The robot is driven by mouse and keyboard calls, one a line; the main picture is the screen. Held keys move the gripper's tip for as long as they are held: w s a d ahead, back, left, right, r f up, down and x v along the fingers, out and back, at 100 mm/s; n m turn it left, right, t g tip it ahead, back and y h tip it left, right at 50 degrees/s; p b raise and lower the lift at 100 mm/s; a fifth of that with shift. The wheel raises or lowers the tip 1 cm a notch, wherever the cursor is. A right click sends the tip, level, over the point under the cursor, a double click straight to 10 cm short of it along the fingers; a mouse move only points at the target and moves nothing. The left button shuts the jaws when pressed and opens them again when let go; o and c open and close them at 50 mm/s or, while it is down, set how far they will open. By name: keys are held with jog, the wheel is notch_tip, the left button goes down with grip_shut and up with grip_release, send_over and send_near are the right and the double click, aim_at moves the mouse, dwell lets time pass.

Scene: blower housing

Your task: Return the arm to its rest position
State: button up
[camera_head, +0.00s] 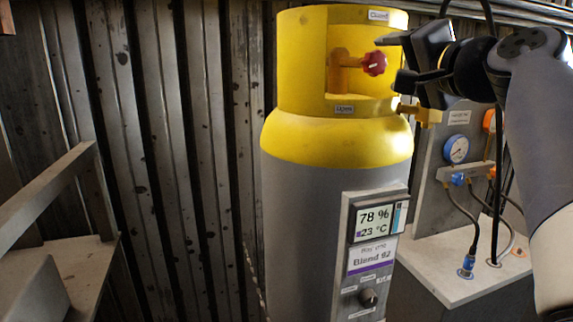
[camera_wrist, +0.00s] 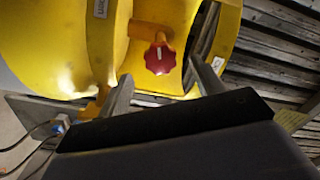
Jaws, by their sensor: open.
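My gripper (camera_head: 391,62) is at the upper right of the head view, in front of the yellow top of the gas cylinder. In the wrist view its two fingers (camera_wrist: 160,92) are spread apart with nothing between their tips. The red valve knob (camera_head: 374,63) sits in the opening of the yellow collar (camera_head: 300,60), very near my gripper in the head view. The knob also shows in the wrist view (camera_wrist: 160,58), just beyond the gap between the fingers. I cannot tell how far the fingertips are from it. My arm comes in from the right edge of the head view.
The grey cylinder body (camera_head: 300,220) carries a display panel (camera_head: 378,220) reading 78 % and 23 °C. At right, a gauge panel (camera_head: 430,155) with a blue gauge (camera_head: 456,149) and hoses stands on a pale bench (camera_head: 440,283). Metal rails (camera_head: 50,195) stand at left, before a corrugated wall (camera_head: 180,150).

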aim_at(378, 64)
jog(key=p+x, duration=0.2)
jog(key=x, duration=0.5)
jog(key=shift+w+a, duration=0.15)
jog(key=shift+w, duration=0.15)
jog(key=shift+w+r+m+p, duration=0.15)
jog(key=shift+w+m+p, duration=0.05)
jog(key=shift+m+p, duration=0.15)
jog(key=shift+s+r+m+p, duration=0.1)
jog(key=shift+s+m+p, duration=0.1)
jog(key=shift+m+p, duration=0.75)
jog(key=m+p, duration=0.1)
jog(key=m, duration=0.1)
jog(key=shift+w+m, duration=0.1)
jog(key=shift+m, duration=0.2)
jog(key=m+p, duration=0.4)
jog(key=m, duration=0.2)
jog(key=m+p, duration=0.4)
jog(key=m, duration=0.2)
jog(key=shift+p, duration=0.4)
jog(key=m+p, duration=0.1)
jog(key=m, duration=0.1)
jog(key=m+p, duration=0.1)
jog(key=m, duration=0.1)
jog(key=shift+f, duration=0.35)
